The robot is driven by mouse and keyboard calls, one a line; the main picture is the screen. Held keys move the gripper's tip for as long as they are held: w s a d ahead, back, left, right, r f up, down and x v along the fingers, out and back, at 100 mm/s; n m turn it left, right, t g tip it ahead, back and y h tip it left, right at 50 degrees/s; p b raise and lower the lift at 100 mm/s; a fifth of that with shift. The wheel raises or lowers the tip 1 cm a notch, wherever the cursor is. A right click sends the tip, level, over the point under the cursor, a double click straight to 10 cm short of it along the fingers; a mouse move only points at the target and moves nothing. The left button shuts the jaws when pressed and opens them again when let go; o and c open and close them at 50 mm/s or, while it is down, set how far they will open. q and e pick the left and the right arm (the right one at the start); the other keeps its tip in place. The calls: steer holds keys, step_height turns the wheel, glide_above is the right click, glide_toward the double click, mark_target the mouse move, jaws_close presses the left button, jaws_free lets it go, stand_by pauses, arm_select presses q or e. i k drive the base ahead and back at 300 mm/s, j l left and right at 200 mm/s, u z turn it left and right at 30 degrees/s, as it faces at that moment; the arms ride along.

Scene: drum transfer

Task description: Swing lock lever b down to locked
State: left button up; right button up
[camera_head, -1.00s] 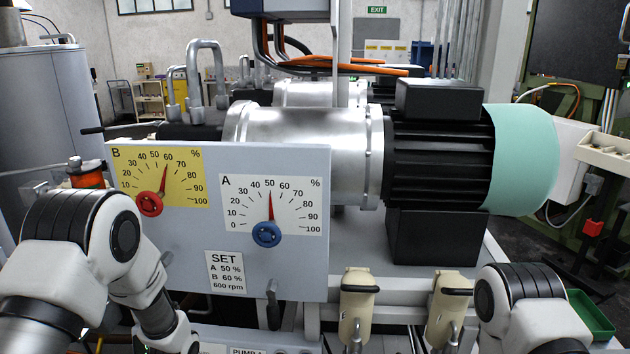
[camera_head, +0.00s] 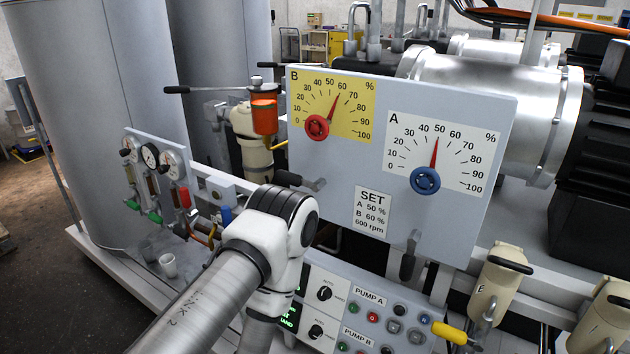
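A grey panel (camera_head: 455,215) carries a yellow scale B (camera_head: 352,108) with a red knob (camera_head: 317,127), its pointer near 60. Below that scale, at the panel's left edge, a lever with a dark grip (camera_head: 288,179) points left, roughly level; it looks like lock lever b. Under the white scale A (camera_head: 462,130) with its blue knob (camera_head: 425,181), pointer near 50, a similar lever with a dark grip (camera_head: 407,266) hangs straight down. My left arm rises from the bottom, its joint just below the level lever; its gripper is hidden or out of frame. My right gripper is out of view.
A pump control box (camera_head: 385,318) with buttons and a yellow handle (camera_head: 450,333) lies below the panel. Gauges (camera_head: 150,157) and valves stand at left, with a white cup (camera_head: 168,265). Cream-coloured handles (camera_head: 497,280) stand at right.

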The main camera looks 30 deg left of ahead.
mark_target(281, 175)
steer(key=j+z, duration=0.1)
steer(key=z, duration=0.7)
steer(key=k+j+z, duration=0.1)
steer(key=j+z, duration=0.25)
steer(key=k+j+z, duration=0.15)
steer(key=j+z, duration=0.15)
steer(key=j, duration=0.25)
steer(key=k+j+z, duration=0.2)
steer(key=j+z, duration=0.15)
steer(key=k+j+z, duration=0.35)
steer(key=i+j, duration=0.1)
